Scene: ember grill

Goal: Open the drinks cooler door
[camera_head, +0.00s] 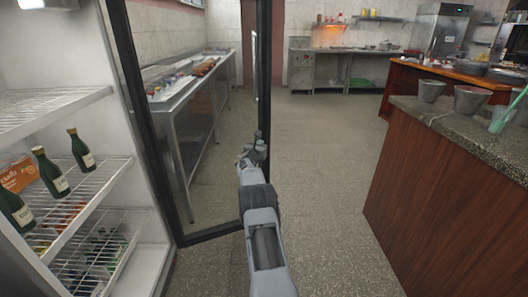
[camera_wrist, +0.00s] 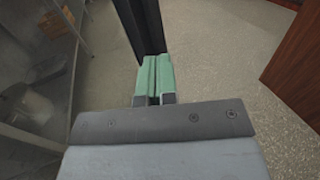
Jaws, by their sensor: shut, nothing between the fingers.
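The drinks cooler (camera_head: 90,60) stands at the left in the head view, its white interior and wire shelves exposed. Its black-framed glass door (camera_head: 124,70) stands open, swung out into the room, and the kitchen shows through the glass. My gripper (camera_head: 259,138) is at the free outer edge of the door. In the wrist view my green fingers (camera_wrist: 154,75) are shut together with nothing between them. The dark door frame (camera_wrist: 140,25) is just beyond the fingertips; I cannot tell whether they touch it.
Green bottles (camera_head: 82,150) and an orange box (camera_head: 17,174) are on the cooler shelves. A wood-panelled counter (camera_head: 440,190) with metal cups (camera_head: 431,90) stands at the right. Speckled floor (camera_head: 325,170) between door and counter is clear. A steel table (camera_head: 190,90) shows behind the glass.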

